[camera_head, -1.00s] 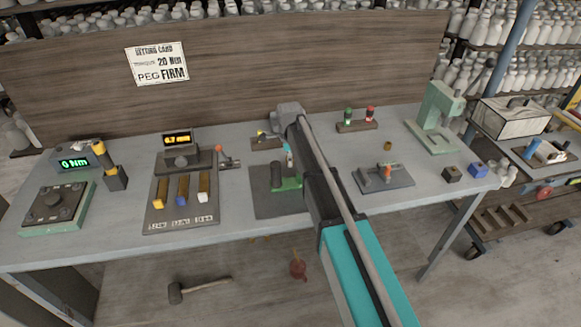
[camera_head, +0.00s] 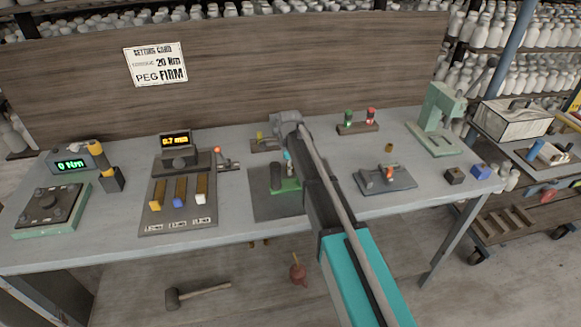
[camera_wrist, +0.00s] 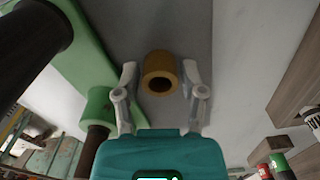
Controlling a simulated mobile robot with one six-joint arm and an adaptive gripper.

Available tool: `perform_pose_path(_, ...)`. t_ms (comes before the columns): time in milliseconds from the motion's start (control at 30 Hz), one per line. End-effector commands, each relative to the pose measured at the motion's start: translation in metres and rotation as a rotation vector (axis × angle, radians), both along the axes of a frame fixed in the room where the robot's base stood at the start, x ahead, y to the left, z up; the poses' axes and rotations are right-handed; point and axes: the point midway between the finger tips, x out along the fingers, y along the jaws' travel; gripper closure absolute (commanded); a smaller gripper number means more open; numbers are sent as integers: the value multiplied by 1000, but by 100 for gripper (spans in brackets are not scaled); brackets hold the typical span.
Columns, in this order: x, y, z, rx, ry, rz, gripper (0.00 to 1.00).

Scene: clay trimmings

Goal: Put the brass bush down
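In the wrist view a brass bush (camera_wrist: 160,64) lies between the two pale fingers of my gripper (camera_wrist: 160,80), its bore facing the camera. A narrow gap shows between the bush and each finger, so the gripper looks open around it. A grey mat (camera_wrist: 185,20) is behind the bush; I cannot tell exactly whether the bush touches it. In the head view my gripper (camera_head: 287,160) is over the grey mat (camera_head: 262,207), mostly hidden by my arm, and this bush is not visible there.
A green fixture (camera_wrist: 75,55) with a dark cylinder (camera_wrist: 30,45) stands close left of my gripper in the wrist view. In the head view another small brass piece (camera_head: 389,147) stands right of my arm, behind a grey fixture (camera_head: 384,179). A gauge board (camera_head: 178,220) lies left.

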Motion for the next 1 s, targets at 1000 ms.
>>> perform_pose_path(1000, 0, 0, 29, 0, 0, 0, 23)
